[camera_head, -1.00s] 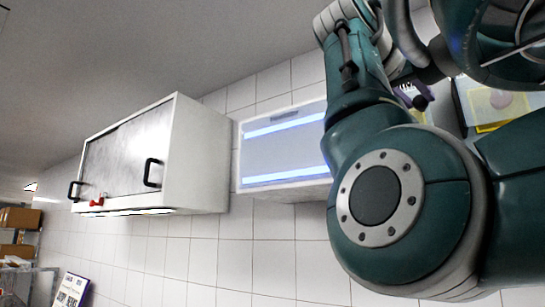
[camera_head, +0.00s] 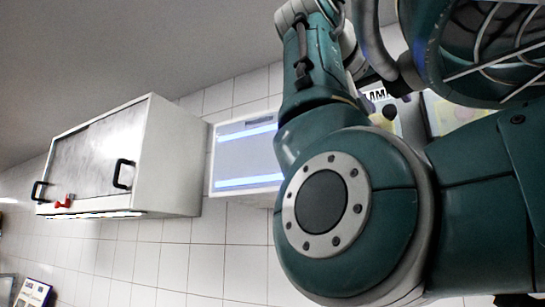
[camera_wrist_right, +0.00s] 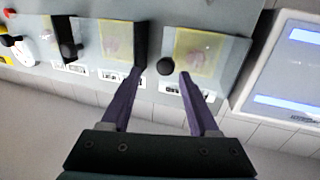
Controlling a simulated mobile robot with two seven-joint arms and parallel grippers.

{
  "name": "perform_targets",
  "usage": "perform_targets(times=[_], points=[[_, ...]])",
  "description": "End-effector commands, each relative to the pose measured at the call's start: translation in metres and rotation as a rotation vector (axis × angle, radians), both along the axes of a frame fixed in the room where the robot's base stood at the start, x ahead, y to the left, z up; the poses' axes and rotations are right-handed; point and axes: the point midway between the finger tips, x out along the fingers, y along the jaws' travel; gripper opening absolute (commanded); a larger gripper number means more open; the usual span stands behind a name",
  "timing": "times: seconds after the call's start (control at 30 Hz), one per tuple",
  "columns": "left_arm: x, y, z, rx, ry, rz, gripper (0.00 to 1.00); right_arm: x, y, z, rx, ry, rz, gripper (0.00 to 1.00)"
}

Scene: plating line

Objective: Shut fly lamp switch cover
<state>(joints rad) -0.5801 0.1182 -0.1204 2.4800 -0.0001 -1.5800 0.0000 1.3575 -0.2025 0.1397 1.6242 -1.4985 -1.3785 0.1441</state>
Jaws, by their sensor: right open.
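The right wrist view shows a row of grey switch panels. Labels run below, too blurred to read. I cannot tell which part is the fly lamp switch cover, nor how far any cover is open. My right gripper (camera_wrist_right: 161,73) is open, its purple fingers pointing at the panels, with that knob between the tips in the picture. It appears empty. My left gripper is not in view.
The lit fly lamp (camera_head: 246,157) hangs on the tiled wall and also shows right of the panels in the wrist view (camera_wrist_right: 290,65). A white cabinet (camera_head: 170,150) with black handles is left of it. My arm hides much of the wall.

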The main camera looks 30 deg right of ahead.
Motion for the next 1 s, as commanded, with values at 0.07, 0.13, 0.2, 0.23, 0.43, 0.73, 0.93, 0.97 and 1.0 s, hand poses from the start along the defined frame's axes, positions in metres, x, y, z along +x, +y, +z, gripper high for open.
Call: perform_targets(times=[0.07,0.13,0.2,0.23,0.43,0.73,0.93,0.97,1.0], points=[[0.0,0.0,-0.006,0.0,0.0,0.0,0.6,-0.004,0.018,-0.002,-0.001,-0.001,0.004,0.61],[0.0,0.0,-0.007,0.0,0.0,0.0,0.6,-0.008,0.032,-0.002,-0.001,-0.001,0.003,0.61],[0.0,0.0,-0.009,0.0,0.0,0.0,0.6,-0.012,0.044,-0.002,0.0,-0.001,0.002,0.61],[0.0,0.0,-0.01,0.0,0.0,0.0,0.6,-0.014,0.049,-0.001,0.0,-0.002,0.001,0.61],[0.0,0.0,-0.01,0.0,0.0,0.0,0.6,-0.02,0.068,0.0,0.001,-0.001,-0.002,0.61],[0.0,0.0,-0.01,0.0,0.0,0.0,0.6,-0.021,0.07,0.0,0.001,-0.001,-0.004,0.61],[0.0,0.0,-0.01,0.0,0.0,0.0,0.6,-0.02,0.069,0.0,0.001,-0.001,-0.004,0.61],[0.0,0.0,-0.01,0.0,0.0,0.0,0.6,-0.02,0.069,0.0,0.001,-0.001,-0.004,0.61],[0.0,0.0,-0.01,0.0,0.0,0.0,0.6,-0.02,0.069,-0.001,0.002,0.001,-0.002,0.61]])
